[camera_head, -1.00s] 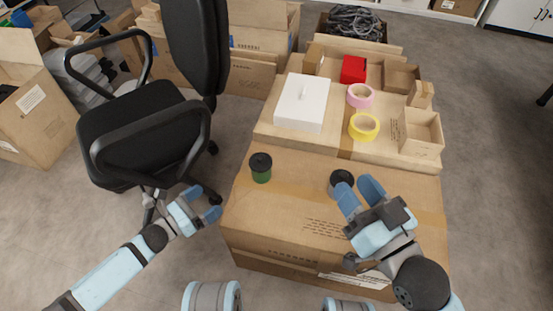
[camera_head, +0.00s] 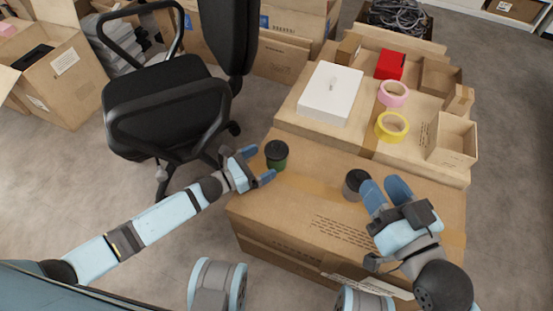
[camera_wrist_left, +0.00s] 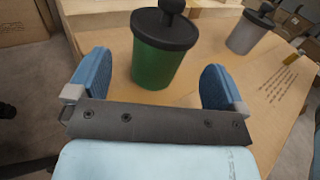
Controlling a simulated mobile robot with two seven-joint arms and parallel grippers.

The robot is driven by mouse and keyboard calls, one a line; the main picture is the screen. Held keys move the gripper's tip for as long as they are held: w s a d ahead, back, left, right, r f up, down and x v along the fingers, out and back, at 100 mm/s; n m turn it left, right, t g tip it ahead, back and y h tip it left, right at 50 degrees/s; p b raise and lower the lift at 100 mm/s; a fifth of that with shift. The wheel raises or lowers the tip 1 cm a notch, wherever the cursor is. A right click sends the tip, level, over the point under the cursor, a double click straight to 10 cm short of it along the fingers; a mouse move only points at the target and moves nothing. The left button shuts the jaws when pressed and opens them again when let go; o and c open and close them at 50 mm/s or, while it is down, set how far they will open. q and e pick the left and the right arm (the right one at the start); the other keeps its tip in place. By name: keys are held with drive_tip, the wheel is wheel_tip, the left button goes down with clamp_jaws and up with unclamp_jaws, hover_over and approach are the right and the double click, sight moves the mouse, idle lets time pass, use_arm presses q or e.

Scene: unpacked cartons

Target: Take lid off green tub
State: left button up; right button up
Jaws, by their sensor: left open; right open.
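The green tub (camera_head: 277,160) stands upright on the large carton, with its black lid (camera_head: 276,148) on. The left wrist view shows the tub's green side (camera_wrist_left: 158,66) and the lid's round knob (camera_wrist_left: 172,5). My left gripper (camera_head: 261,165) is open at the carton's left edge. In the wrist view its blue fingers are spread on either side of the tub, which stands just beyond them. My right gripper (camera_head: 384,190) is open beside a grey tub with a dark lid (camera_head: 354,180); its far finger partly overlaps that tub in the head view.
The large carton (camera_head: 300,215) carries both tubs. Behind it, a cardboard surface (camera_head: 350,133) holds a white box (camera_head: 331,92), yellow tape (camera_head: 392,127), pink tape (camera_head: 393,94), a red box (camera_head: 390,65) and small cartons. A black office chair (camera_head: 160,110) stands left.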

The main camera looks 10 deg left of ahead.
sight(268, 160)
use_arm(q)
drive_tip(key=x, duration=0.1)
drive_tip(key=b+x, duration=0.1)
drive_tip(key=x, duration=0.1)
drive_tip(key=b+x, duration=0.1)
drive_tip(key=shift+w+d+f, duration=0.2)
drive_tip(key=shift+d+f, duration=0.05)
drive_tip(key=shift+w+d+r, duration=0.1)
drive_tip(key=shift+w+d, duration=0.05)
drive_tip(key=shift+d, duration=0.1)
use_arm(e)
wheel_tip(268, 160, down, 3)
drive_tip(key=shift+a+g, duration=0.1)
drive_tip(key=shift+g, duration=0.5)
use_arm(q)
drive_tip(key=shift+c, duration=0.2)
drive_tip(key=c, duration=1)
